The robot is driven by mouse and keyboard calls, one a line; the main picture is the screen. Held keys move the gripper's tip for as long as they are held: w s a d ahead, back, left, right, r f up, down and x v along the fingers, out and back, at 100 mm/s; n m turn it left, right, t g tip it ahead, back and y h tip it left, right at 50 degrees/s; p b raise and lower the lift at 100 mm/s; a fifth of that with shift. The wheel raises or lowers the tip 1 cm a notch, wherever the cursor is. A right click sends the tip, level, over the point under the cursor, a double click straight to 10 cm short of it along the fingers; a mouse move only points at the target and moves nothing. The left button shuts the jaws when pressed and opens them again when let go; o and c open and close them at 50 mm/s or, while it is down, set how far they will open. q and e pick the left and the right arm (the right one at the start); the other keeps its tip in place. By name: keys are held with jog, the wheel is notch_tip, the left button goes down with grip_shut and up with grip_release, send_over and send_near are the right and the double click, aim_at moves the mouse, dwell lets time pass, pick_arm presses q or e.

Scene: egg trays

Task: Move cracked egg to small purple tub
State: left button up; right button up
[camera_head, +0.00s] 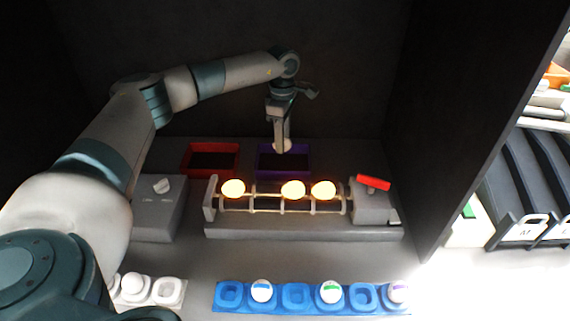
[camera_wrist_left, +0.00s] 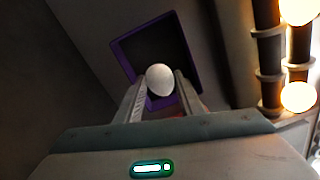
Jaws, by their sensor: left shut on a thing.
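My left gripper (camera_head: 281,140) is shut on a white egg (camera_head: 283,146) and holds it in the air over the small purple tub (camera_head: 304,147). In the left wrist view, the egg (camera_wrist_left: 160,80) sits between the two fingers (camera_wrist_left: 158,92), with the purple tub (camera_wrist_left: 122,58) behind it. The tub's dark inside looks empty where it shows. I cannot see a crack on the side of the egg that faces the cameras. My right gripper is not in view.
A red tub (camera_head: 211,146) stands left of the purple one. In front is a candling roller (camera_head: 300,233) with 3 glowing eggs and a red lever (camera_head: 373,182). A grey knob box (camera_head: 160,215), a white tray (camera_head: 168,291) and a blue tray (camera_head: 295,297) with several eggs are nearer.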

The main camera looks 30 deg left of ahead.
pick_arm(q)
jog(key=shift+f, duration=0.25)
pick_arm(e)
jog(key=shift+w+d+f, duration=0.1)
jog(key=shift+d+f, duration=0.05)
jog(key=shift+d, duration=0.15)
